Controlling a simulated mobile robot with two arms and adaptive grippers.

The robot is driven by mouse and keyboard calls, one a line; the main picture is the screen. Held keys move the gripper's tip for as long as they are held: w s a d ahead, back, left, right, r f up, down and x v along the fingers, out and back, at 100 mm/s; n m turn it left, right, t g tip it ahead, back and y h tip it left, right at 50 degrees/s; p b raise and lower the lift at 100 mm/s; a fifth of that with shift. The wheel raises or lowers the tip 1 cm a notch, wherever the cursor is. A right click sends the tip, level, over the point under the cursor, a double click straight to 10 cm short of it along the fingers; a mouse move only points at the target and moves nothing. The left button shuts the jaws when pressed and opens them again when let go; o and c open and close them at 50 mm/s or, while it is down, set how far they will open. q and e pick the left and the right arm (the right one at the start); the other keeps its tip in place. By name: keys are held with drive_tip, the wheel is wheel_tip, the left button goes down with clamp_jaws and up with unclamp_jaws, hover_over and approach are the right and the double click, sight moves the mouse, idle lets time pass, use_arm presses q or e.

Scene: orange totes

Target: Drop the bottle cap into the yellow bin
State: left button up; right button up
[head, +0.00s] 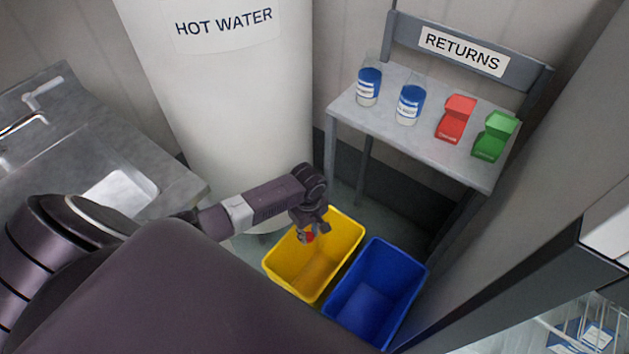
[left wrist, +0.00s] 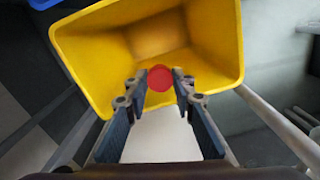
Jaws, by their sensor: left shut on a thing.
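The yellow bin (head: 337,243) stands on the floor below the returns table, and in the left wrist view the yellow bin (left wrist: 88,50) opens below my fingers. My left gripper (head: 309,238) is over the bin's left part, pointing down. In the left wrist view, my left gripper (left wrist: 159,77) is shut on a round red bottle cap (left wrist: 160,79) held between its fingertips. The bin's inside looks empty where it shows. My right gripper is not in view.
A blue bin (head: 378,295) stands right beside the yellow one. A grey table (head: 420,140) with a RETURNS sign holds two blue-labelled containers, a red carton (head: 456,118) and a green carton (head: 495,136). A white hot water tank (head: 225,110) and a sink (head: 120,195) are at left.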

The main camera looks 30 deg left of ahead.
use_arm(q)
drive_tip(key=o, duration=0.8)
wheel_tip(320, 180, up, 12)
idle(0.4)
